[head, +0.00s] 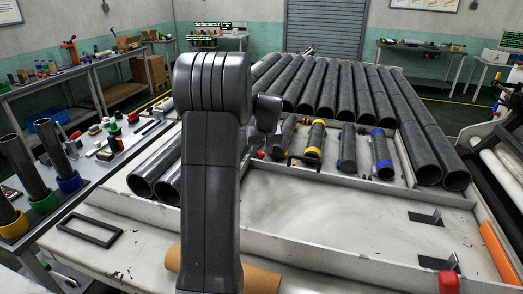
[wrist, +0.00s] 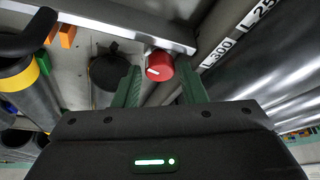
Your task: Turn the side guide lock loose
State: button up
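The wrist view shows a red round knob (wrist: 160,66) with a white mark on its face, beside a pale metal rail; it looks like the side guide lock. My gripper (wrist: 160,88) has two green fingers, spread apart, one on each side below the knob. A gap shows between the knob and each finger, and I cannot tell how deep the knob sits between them.
The head view shows black tubes (head: 340,90), another red knob (head: 449,283) at lower right, and a clear pale tray floor (head: 345,218).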

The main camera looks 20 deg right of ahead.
jog(key=b+v, duration=0.1)
jog(key=v, duration=1.2)
jog(key=shift+s+r+b, duration=0.2)
jog(key=shift+r+b, duration=0.1)
jog(key=shift+o, duration=1.3)
jog(key=shift+w+d+r, duration=0.1)
jog(key=shift+w, duration=0.1)
jog(key=n+g+p, duration=0.4)
jog(key=n+g, duration=0.1)
jog(key=n, duration=0.4)
send_over(261, 152)
jog(key=shift+y, duration=0.4)
notch_tip(261, 152, down, 13)
jog(key=shift+r, duration=0.1)
